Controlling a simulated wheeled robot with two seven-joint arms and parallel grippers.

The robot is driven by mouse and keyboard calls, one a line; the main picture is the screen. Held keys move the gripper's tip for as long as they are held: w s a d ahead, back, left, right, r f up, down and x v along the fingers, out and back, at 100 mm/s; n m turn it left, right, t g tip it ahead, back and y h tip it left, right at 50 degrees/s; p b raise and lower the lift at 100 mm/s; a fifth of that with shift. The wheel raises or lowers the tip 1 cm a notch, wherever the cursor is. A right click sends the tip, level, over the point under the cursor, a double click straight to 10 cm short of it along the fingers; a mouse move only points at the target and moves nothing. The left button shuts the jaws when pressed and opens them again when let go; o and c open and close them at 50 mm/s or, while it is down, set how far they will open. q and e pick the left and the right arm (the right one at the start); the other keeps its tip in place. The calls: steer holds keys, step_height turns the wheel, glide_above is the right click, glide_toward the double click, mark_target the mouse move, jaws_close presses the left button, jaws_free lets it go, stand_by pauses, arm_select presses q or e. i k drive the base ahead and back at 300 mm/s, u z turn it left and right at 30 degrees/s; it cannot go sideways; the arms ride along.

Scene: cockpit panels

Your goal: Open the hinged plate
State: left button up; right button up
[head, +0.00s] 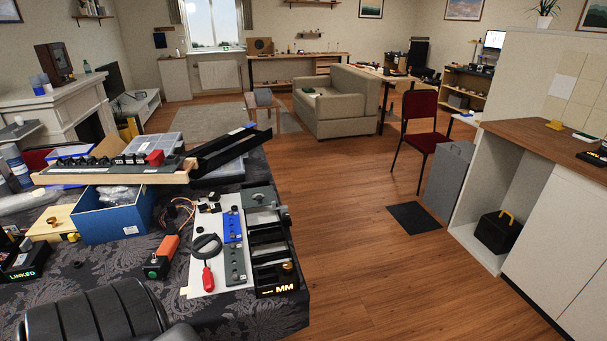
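I cannot tell for sure which part is the hinged plate. A candidate is the grey plate (261,202) with a dark knob at the far end of the dark panel unit (268,245) on the table's right edge. This unit has dark recesses and a front face marked "MM". The grey plate looks about flat, but its hinge is too small to make out. Neither of my grippers shows in the head view.
The patterned table (250,318) holds a white board (207,268) with a red-handled tool (208,278), a blue box (113,218), an orange-and-black device (161,258) and a raised wooden shelf (115,176). Open wooden floor (375,275) lies to the right.

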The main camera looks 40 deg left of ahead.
mark_target(247, 202)
steer(key=i, duration=1.3)
steer(key=u, duration=2)
steer(key=i, duration=0.8)
steer(key=u, duration=1.55)
